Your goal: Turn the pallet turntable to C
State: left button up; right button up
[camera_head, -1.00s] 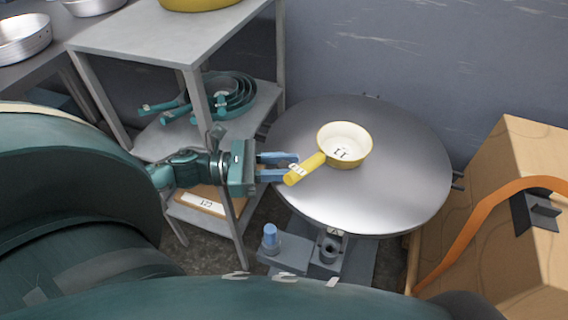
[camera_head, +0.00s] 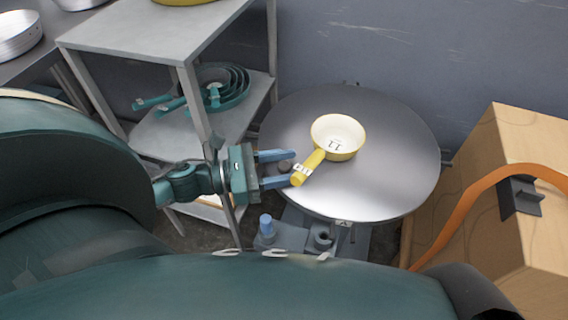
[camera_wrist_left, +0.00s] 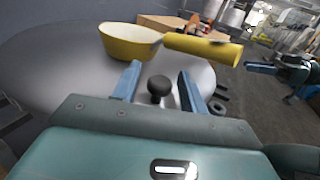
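The pallet turntable (camera_head: 400,170) is a round grey metal disc. A small white tag (camera_head: 344,222), seemingly marked A, sits at its front edge. A dark round knob (camera_wrist_left: 158,86) stands near its left rim. My left gripper (camera_head: 284,170) is open, its blue fingers apart on either side of the knob without visible contact; it also fills the left wrist view (camera_wrist_left: 157,85). A yellow pan (camera_head: 338,137) with a cream inside marked 11 rests on the disc, its handle pointing toward my left gripper. My right gripper (camera_wrist_left: 280,78) shows small in the left wrist view, fingers seemingly apart.
A grey shelf rack (camera_head: 150,40) stands at the left, with nested teal pans (camera_head: 225,90) on its middle shelf. A blue peg (camera_head: 266,225) stands on the turntable's base. A wooden box (camera_head: 520,230) with an orange band is at the right. A wall lies behind.

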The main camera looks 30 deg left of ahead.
dwell(0.3)
pick_arm(q)
jog(key=v, duration=1.3)
jog(key=shift+p, duration=0.35)
jog(key=shift+s+a, duration=0.1)
jog(key=shift+c, duration=0.2)
